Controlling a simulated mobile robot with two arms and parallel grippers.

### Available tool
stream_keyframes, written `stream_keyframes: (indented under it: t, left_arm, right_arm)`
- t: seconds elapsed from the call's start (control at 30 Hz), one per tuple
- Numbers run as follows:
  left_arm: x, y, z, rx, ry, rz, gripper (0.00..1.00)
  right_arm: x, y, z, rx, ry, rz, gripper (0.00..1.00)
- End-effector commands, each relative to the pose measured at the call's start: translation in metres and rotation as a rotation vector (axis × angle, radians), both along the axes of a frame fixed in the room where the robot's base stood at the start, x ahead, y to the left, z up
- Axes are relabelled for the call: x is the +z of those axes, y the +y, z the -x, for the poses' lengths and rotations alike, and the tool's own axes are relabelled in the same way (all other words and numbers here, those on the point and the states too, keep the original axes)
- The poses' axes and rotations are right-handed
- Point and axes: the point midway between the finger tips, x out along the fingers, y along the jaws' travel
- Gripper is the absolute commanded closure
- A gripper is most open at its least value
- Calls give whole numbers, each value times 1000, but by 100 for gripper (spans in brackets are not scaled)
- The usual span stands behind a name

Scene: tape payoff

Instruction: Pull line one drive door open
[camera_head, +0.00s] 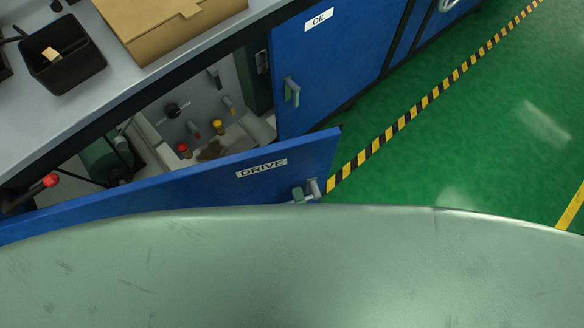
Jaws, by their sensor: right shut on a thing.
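The blue drive door (190,188), labelled DRIVE, stands swung out from the cabinet front, with the compartment behind it exposed. Its grey handle (313,186) is near the door's free right end. My right gripper (302,196) is at this handle and shut on it; only a small part shows. A large grey-green surface of my own body fills the bottom of the view and hides the rest of the gripper and the door's lower part. My left gripper is not in view.
The shut blue OIL door (335,65) stands to the right of the opening. The compartment holds red and yellow knobs (217,126). A cardboard box (165,25) and a black bin (62,58) sit on the grey top. Green floor (480,130) with striped tape is clear at right.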

Motion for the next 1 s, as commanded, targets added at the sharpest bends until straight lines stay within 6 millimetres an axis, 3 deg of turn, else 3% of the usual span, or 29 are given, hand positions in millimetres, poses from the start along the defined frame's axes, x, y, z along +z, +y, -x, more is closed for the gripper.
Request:
stream_keyframes:
  t: [0.03, 0.13, 0.47, 0.5, 0.57, 0.87, 1.0]
  left_arm:
    - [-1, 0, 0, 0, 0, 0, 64]
    - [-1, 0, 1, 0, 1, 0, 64]
    - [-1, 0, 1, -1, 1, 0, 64]
    - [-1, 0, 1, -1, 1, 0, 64]
    - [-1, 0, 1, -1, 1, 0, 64]
    - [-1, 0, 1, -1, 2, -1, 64]
    - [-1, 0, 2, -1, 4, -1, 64]
  right_arm:
    - [-4, 0, 12, -7, 15, 0, 100]
    - [-3, -3, 22, -25, 13, 3, 100]
    - [-3, -4, 25, -31, 11, 3, 100]
    - [-2, -4, 25, -31, 11, 3, 80]
    - [-2, -4, 25, -31, 10, 4, 64]
    - [-1, -5, 24, -32, 6, 2, 64]
    - [-2, -7, 34, -32, 6, 4, 64]
